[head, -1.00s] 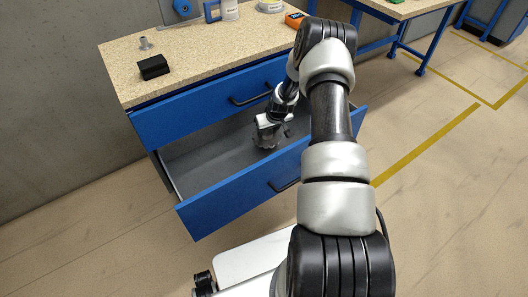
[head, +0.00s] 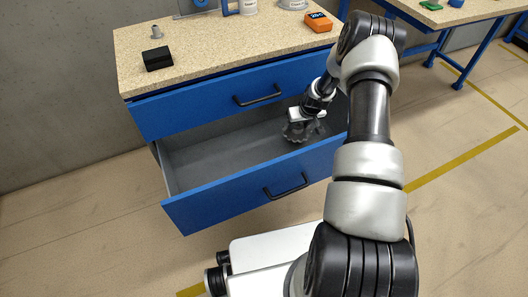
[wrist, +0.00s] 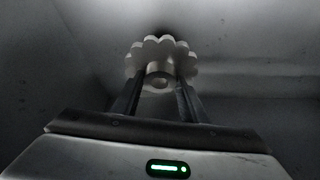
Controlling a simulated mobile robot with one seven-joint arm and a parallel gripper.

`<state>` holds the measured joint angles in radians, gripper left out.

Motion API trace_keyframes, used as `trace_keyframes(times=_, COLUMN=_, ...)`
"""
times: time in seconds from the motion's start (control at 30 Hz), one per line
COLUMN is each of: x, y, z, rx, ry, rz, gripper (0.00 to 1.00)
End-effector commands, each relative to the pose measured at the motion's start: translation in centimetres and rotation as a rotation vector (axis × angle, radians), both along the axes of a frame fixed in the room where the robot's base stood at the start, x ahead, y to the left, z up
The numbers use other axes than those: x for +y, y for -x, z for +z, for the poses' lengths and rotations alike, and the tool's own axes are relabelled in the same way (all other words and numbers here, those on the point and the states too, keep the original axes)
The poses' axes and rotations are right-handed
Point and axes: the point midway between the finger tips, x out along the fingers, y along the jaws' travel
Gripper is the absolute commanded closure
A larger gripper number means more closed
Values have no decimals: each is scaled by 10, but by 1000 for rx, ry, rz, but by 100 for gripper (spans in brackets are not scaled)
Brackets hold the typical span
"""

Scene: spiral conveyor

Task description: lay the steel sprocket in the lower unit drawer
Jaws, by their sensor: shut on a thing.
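The steel sprocket (wrist: 158,50) is a toothed grey wheel with a round hub. My gripper (wrist: 158,92) is shut on its hub in the wrist view. In the head view the sprocket (head: 296,133) shows as a dark toothed disc under my gripper (head: 303,122), inside the right part of the lower unit drawer. The lower drawer (head: 250,190) is blue-fronted, grey inside and pulled open. I cannot tell whether the sprocket touches the drawer floor.
The closed upper drawer (head: 205,105) sits just above the open one. On the bench top (head: 215,50) are a black box (head: 157,59), a small grey part (head: 156,32) and an orange device (head: 319,22). The left part of the lower drawer is empty.

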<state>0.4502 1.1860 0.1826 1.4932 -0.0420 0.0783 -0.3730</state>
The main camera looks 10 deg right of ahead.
Motion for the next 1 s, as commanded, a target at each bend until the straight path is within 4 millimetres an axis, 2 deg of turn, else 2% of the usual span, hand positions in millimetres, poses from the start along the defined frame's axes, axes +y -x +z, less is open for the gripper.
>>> trace_keyframes(times=0.43, x=111, y=21, z=0, rx=-1, ry=1, rz=9, gripper=100)
trace_keyframes(times=0.6, x=146, y=28, z=0, rx=-2, ry=2, rz=6, gripper=100)
trace_keyframes(times=0.93, x=172, y=33, z=1, rx=-4, ry=1, rz=4, gripper=100)
trace_keyframes(times=1.0, x=171, y=34, z=-12, rx=-1, ry=0, rz=0, gripper=100)
